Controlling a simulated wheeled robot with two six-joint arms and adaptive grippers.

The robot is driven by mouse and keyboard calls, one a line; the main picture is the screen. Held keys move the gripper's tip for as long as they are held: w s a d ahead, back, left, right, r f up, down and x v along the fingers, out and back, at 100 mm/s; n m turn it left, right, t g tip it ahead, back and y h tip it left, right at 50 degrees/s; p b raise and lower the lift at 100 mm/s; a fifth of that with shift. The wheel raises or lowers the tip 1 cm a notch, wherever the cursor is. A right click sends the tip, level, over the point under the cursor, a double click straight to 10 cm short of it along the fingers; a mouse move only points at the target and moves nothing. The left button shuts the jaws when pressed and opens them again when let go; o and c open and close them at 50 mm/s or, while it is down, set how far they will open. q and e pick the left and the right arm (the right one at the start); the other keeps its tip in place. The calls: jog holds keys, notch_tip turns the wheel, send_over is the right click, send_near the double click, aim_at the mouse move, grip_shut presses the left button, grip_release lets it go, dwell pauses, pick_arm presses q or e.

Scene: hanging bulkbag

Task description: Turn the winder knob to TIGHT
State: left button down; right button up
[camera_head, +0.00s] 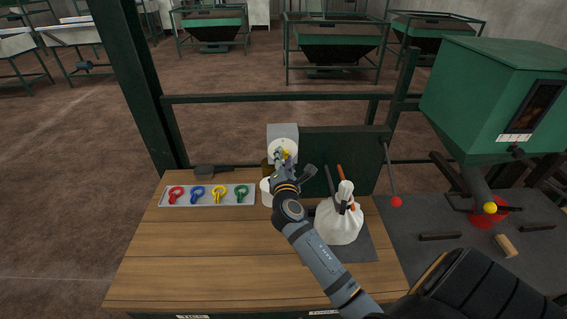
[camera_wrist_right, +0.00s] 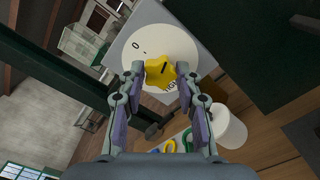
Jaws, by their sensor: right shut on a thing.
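The winder knob is a yellow lobed knob (camera_wrist_right: 160,74) with a dark pointer line, on a round white dial (camera_wrist_right: 150,50) with partly hidden lettering. The dial sits on a grey box (camera_head: 282,130) at the back edge of the bench. My right gripper (camera_wrist_right: 159,80) has its fingers on both sides of the knob and is shut on it. In the head view the right gripper (camera_head: 283,160) reaches up to the dial and covers much of the knob. The word TIGHT cannot be read clearly. My left gripper is not in view.
A tray (camera_head: 206,204) with red, blue, yellow and green clips lies on the wooden bench (camera_head: 190,260). A white tied bag (camera_head: 338,222) stands right of my right arm, and a white cup (camera_wrist_right: 230,128) is below the dial. A green hopper (camera_head: 490,100) stands at right.

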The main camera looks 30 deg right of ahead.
jog(key=m+b, duration=0.1)
jog(key=m, duration=0.1)
jog(key=m+b, duration=0.1)
jog(key=m, duration=0.1)
jog(key=shift+f+m+b, duration=0.2)
jog(key=shift+m+b, duration=0.1)
jog(key=shift+b, duration=0.05)
jog(key=m+b, duration=0.5)
jog(key=m, duration=0.3)
jog(key=shift+f, duration=0.15)
jog(key=m+b, duration=0.3)
jog(key=m, duration=0.1)
jog(key=m+b, duration=0.2)
jog(key=m, duration=0.1)
jog(key=shift+f+m, duration=0.1)
jog(key=shift+m, duration=0.2)
jog(key=shift+m+b, duration=3.15)
jog(key=shift+m, duration=1.15)
